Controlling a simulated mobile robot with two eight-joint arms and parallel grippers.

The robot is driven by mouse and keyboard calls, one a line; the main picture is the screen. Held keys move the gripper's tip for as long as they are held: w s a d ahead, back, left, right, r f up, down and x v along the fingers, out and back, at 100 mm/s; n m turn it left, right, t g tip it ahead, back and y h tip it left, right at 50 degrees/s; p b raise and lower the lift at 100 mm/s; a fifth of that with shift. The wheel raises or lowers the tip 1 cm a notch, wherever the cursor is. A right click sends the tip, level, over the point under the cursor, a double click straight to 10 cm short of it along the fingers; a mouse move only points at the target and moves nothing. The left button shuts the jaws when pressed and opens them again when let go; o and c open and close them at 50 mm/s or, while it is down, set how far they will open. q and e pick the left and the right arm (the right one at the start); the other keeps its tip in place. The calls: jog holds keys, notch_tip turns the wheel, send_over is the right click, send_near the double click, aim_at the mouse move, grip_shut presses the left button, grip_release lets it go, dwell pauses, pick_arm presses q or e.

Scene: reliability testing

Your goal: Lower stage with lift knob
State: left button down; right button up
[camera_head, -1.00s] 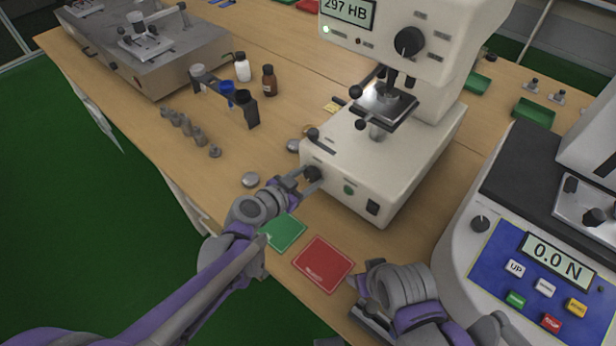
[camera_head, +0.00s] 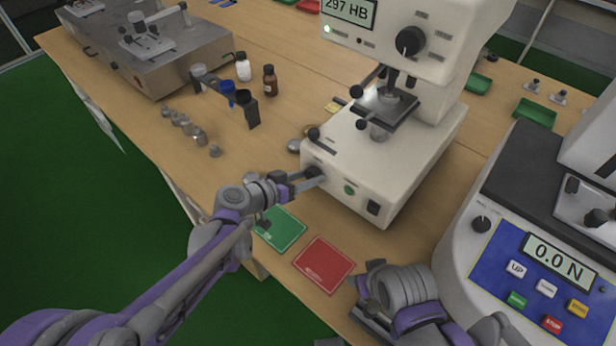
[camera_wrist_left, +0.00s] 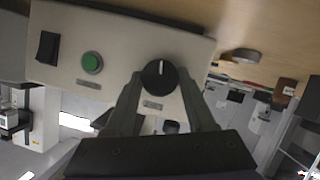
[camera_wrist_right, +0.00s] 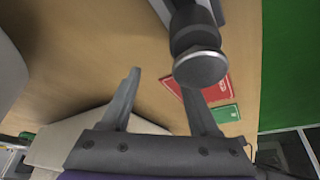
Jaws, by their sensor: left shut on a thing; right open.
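The black lift knob (camera_head: 313,173) is on the front of the white hardness tester (camera_head: 400,150). In the left wrist view the knob (camera_wrist_left: 159,76) shows a white index line, pointing up in that picture. My left gripper (camera_head: 308,178) is shut on it, one finger on each side; its fingers (camera_wrist_left: 162,92) flank the knob in the wrist view. The dark stage (camera_head: 410,108) stands above the tester's base with a small grey piece on it, below the indenter. My right gripper (camera_wrist_right: 162,85) is open and empty, low at the table's front edge.
A green button (camera_wrist_left: 92,62) and a black switch (camera_wrist_left: 48,47) sit beside the knob. Green (camera_head: 281,229) and red (camera_head: 324,264) cards lie in front of the tester. A force tester (camera_head: 540,260) stands at the right. Bottles and metal pieces stand at the left.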

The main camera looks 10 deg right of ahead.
pick_arm(q)
jog(key=shift+n, duration=0.4)
jog(key=shift+g, duration=0.3)
jog(key=shift+c, duration=1.2)
grip_release()
jog(key=v, duration=1.1)
jog(key=shift+f+p, duration=0.2)
jog(key=shift+p, duration=0.25)
